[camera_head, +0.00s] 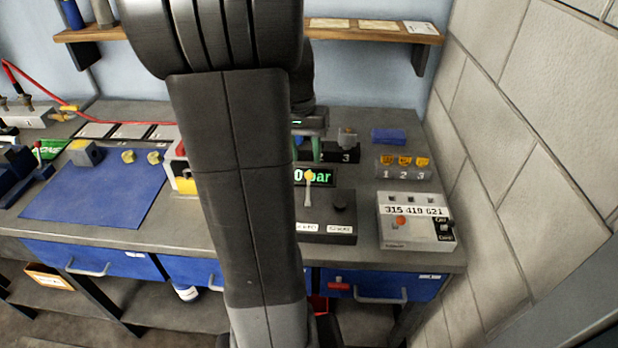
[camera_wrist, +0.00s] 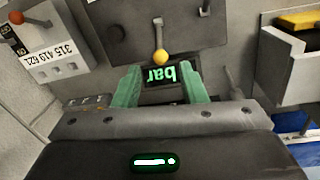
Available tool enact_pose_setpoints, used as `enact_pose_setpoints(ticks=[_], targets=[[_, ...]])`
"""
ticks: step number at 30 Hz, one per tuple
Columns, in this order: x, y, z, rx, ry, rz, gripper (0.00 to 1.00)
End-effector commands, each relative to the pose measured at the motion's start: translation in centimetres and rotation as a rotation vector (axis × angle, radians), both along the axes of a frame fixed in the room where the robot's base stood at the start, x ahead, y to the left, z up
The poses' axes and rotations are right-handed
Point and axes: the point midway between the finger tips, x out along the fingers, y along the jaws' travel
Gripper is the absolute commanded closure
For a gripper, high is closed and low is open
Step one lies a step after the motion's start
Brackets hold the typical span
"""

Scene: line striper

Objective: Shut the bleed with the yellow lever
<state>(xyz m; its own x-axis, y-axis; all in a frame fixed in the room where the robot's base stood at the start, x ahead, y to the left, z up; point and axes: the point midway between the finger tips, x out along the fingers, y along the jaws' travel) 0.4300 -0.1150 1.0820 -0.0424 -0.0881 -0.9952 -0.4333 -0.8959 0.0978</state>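The yellow lever (camera_head: 309,174) is a yellow ball on a thin pale stem, standing on a dark panel box (camera_head: 325,235). Its ball lies just in front of the green "bar" display (camera_head: 325,177). In the wrist view the yellow ball (camera_wrist: 160,57) sits just beyond the fingertips, roughly centred between them, with the display (camera_wrist: 163,75) behind. My gripper (camera_head: 307,152) has green fingers, spread apart and empty; in the wrist view my gripper (camera_wrist: 160,70) does not touch the ball as far as I can see. My arm hides the panel's left part and part of the display.
A dark knob (camera_head: 339,200) stands right of the lever. A blue mat (camera_head: 95,195) lies at left.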

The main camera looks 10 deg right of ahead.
Motion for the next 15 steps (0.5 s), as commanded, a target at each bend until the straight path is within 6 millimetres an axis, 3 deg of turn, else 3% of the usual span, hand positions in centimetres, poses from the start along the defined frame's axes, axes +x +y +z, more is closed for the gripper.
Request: enact_pose_setpoints(ticks=[6, 15], targets=[[-0.3, -0.4, -4.8, 0.001, 0.006, -0.002, 0.62], [-0.4, -0.8, -8.4, 0.001, 0.002, -0.001, 0.62]])
